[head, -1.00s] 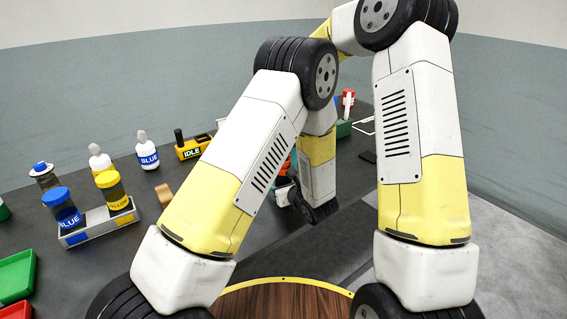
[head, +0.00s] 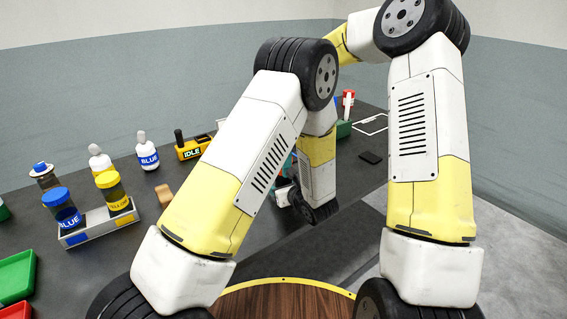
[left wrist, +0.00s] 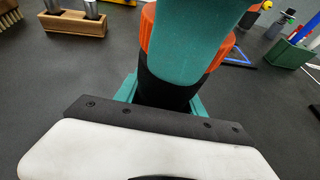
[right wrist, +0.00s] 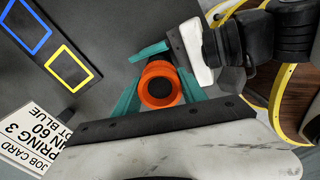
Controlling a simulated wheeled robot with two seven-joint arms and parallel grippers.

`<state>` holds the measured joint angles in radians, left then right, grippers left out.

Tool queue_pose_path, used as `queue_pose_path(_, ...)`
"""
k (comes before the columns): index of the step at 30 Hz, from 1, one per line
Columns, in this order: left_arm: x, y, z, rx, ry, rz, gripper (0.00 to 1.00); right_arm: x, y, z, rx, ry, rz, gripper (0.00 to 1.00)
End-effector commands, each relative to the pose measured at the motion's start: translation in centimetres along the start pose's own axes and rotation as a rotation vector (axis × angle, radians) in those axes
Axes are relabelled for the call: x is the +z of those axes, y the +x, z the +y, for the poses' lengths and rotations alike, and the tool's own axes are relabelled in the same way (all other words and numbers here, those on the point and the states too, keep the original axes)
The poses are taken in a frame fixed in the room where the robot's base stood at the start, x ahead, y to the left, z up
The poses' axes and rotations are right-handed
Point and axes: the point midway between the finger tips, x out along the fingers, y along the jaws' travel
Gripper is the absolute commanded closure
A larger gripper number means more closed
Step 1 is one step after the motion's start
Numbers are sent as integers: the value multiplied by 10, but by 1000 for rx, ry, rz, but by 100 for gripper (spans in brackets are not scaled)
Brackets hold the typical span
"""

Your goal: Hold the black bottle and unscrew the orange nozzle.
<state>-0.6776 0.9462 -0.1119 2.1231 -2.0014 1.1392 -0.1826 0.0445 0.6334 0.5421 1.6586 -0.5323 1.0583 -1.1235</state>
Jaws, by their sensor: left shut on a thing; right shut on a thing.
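The black bottle (left wrist: 164,92) stands between the teal fingers of my left gripper (left wrist: 166,103), which is shut on it. The orange nozzle (right wrist: 159,86) shows end-on as a ring with a dark hole in the right wrist view. My right gripper (right wrist: 160,92) is shut on it, one teal finger on each side. In the left wrist view a large teal finger covers the middle of the nozzle (left wrist: 217,53), directly above the bottle. I cannot tell whether the thread is loose. In the head view my left arm hides most of this; a little teal of my right gripper (head: 291,163) shows.
A rack (head: 99,229) with blue- and yellow-capped jars stands left on the dark table, near white dropper bottles (head: 147,155). A job card (right wrist: 38,137) lies in the right wrist view. A wooden block (left wrist: 74,28) and a green tool box (left wrist: 287,53) stand beyond the bottle.

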Motion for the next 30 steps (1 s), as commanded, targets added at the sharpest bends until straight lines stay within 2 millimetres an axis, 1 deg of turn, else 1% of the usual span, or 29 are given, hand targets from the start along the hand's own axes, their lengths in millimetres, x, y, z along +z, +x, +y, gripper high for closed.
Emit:
queue_pose_path(2,0,0,0,0,0,0,100,0,0,1,3,-38,-1,100)
queue_pose_path(20,0,0,0,0,0,0,100,1,-1,1,3,-33,-1,100)
queue_pose_path(30,0,0,0,1,0,0,100,1,-11,1,3,-33,-1,100)
